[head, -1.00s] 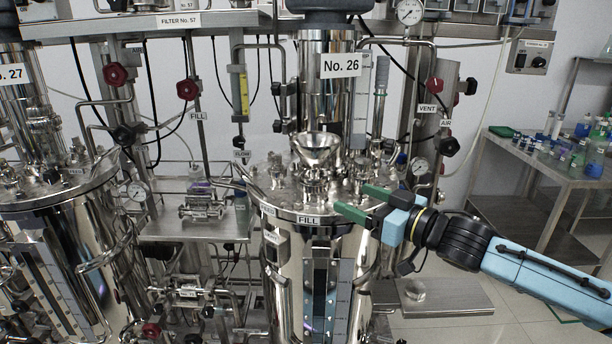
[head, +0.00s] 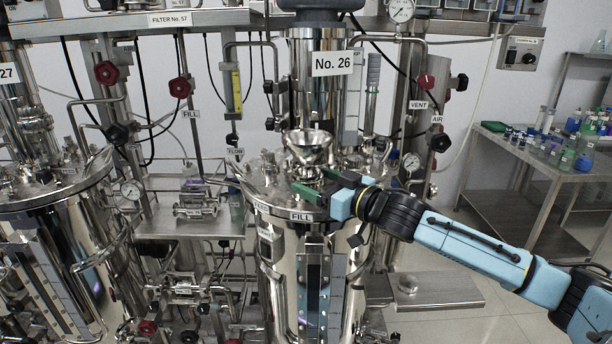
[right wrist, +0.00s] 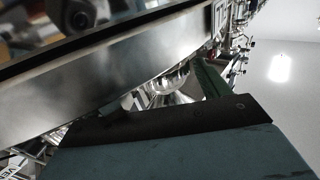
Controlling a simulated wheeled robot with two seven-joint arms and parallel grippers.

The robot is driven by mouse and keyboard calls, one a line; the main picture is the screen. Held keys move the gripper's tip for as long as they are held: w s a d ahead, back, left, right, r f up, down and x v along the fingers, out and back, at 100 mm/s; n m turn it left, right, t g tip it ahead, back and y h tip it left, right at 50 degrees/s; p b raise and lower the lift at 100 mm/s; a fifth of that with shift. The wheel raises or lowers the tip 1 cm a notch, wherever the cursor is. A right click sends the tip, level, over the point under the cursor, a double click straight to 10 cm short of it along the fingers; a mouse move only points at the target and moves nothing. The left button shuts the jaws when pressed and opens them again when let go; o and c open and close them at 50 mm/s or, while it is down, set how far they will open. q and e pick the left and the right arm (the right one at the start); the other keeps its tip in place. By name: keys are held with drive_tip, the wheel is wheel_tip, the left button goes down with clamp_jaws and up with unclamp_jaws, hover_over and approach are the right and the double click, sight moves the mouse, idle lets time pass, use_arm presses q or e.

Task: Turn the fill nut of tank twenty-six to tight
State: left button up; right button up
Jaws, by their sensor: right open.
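Tank twenty-six (head: 283,262) is the steel vessel in the middle of the head view, with its "No. 26" sign (head: 332,62) on the column above. A steel funnel (head: 308,146) stands upright on its lid, behind the "FILL" label (head: 301,216). The fill nut (head: 311,173) seems to be the fitting just below the funnel; it is small and partly hidden. My right gripper (head: 312,181) is open at the lid, its green fingers pointing left, close to the base of the funnel. I cannot tell whether they touch the nut. One green finger (right wrist: 209,76) shows in the right wrist view beside shiny metal.
Tank twenty-seven (head: 52,190) stands at the left. Pipes, valve knobs and a gauge (head: 411,161) crowd the lid's right side. A steel table with bottles (head: 560,160) is at the far right. Some free room lies in front of the tank's right side.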

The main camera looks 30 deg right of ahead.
drive_tip(key=shift+p+x, duration=0.3)
drive_tip(key=shift+x, duration=1.4)
drive_tip(key=shift+c, duration=0.4)
drive_tip(key=c, duration=0.6)
drive_tip(key=shift+a, duration=0.1)
